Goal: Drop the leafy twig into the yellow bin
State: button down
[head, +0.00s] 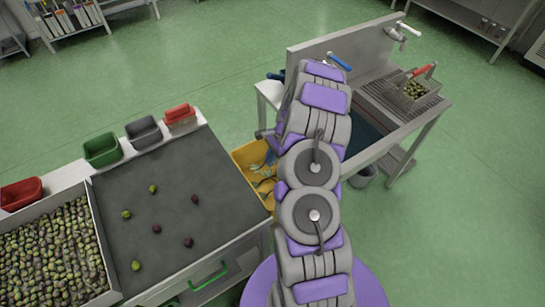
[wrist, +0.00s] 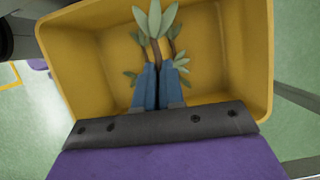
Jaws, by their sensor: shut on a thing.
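The yellow bin (head: 243,158) stands on the floor between the sorting table and the sink, partly hidden by my arm in the head view. In the wrist view the bin (wrist: 75,60) fills most of the picture, its open top facing me. My gripper (wrist: 159,68) has blue fingers that are shut on the leafy twig (wrist: 156,24). The twig's brown stem comes out of the fingertips, with green leaves spread at its end. The fingers and twig are over the bin's opening. Other leafy sprigs (wrist: 133,76) show beside the fingers, seemingly on the bin's floor.
A grey-topped sorting table (head: 170,205) with scattered olives is left of the bin, with green, grey and red tubs (head: 102,150) along its back edge. A steel sink (head: 375,125) with a basket of olives (head: 414,90) is on the right.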

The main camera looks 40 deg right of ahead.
jog(key=shift+d+f, duration=0.15)
jog(key=shift+f, duration=0.35)
jog(key=shift+d+f, duration=0.2)
jog(key=shift+d, duration=0.75)
jog(key=c, duration=1.7)
grip_release()
jog(key=shift+d, duration=0.1)
jog(key=o, duration=0.5)
jog(key=shift+a+r, duration=0.15)
jog(key=shift+a, duration=0.75)
jog(key=shift+o, duration=0.2)
jog(key=shift+d+r, duration=0.1)
jog(key=shift+d, duration=0.35)
jog(key=p+v, duration=0.4)
jog(key=v, duration=1.2)
jog(key=shift+r, duration=0.5)
jog(key=shift+a, duration=0.3)
